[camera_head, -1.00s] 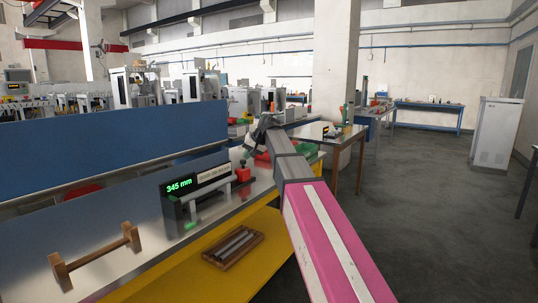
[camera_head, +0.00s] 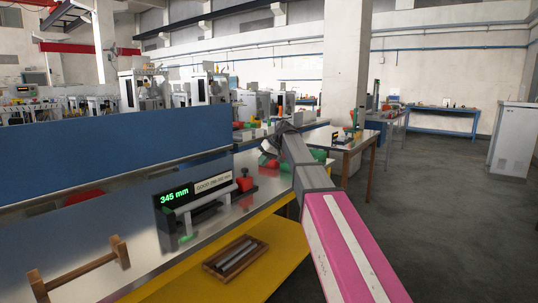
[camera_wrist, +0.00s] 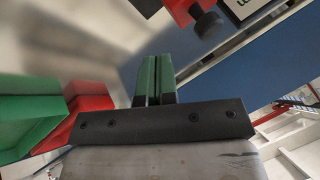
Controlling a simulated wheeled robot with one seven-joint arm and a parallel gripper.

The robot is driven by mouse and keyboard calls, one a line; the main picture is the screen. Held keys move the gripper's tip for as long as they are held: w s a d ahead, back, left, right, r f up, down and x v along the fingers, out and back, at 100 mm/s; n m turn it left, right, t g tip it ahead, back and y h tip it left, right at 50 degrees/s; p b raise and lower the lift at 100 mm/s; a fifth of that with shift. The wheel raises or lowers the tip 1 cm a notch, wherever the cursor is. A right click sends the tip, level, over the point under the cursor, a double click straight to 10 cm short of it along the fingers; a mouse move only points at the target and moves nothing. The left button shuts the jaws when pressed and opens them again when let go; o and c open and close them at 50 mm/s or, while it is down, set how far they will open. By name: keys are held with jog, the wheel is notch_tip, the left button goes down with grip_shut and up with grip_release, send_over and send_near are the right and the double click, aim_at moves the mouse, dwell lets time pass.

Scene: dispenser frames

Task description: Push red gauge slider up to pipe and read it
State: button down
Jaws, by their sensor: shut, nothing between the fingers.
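The gauge (camera_head: 164,212) stands on the metal bench, its dark display showing green "345 mm". A grey pipe (camera_head: 200,207) lies along its front, with a small green block (camera_head: 185,239) near the pipe's left end. The red slider (camera_head: 245,183) is at the right end of the pipe, close to it; I cannot tell whether they touch. My gripper (camera_head: 263,160) is beyond and right of the slider, apart from it. In the wrist view its green fingers (camera_wrist: 155,78) are together and empty. The red slider with its dark knob (camera_wrist: 207,25) shows at the top right there.
A wooden rack (camera_head: 85,272) stands at the bench's front left. A wooden tray (camera_head: 236,256) with grey bars sits on the yellow lower shelf. Red (camera_wrist: 88,112) and green (camera_wrist: 30,110) bins are left of my fingers in the wrist view. A blue panel (camera_head: 110,150) stands behind the bench.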

aim_at(244, 179)
jog(key=shift+s+a+f, duration=0.25)
jog(key=shift+a+f, duration=0.05)
jog(key=shift+a, duration=0.45)
jog(key=shift+s+a+f, duration=0.25)
jog(key=shift+a+f, duration=0.05)
jog(key=shift+a, duration=0.45)
jog(key=shift+s+a+f, duration=0.25)
jog(key=shift+a+f, duration=0.05)
jog(key=shift+a, duration=0.45)
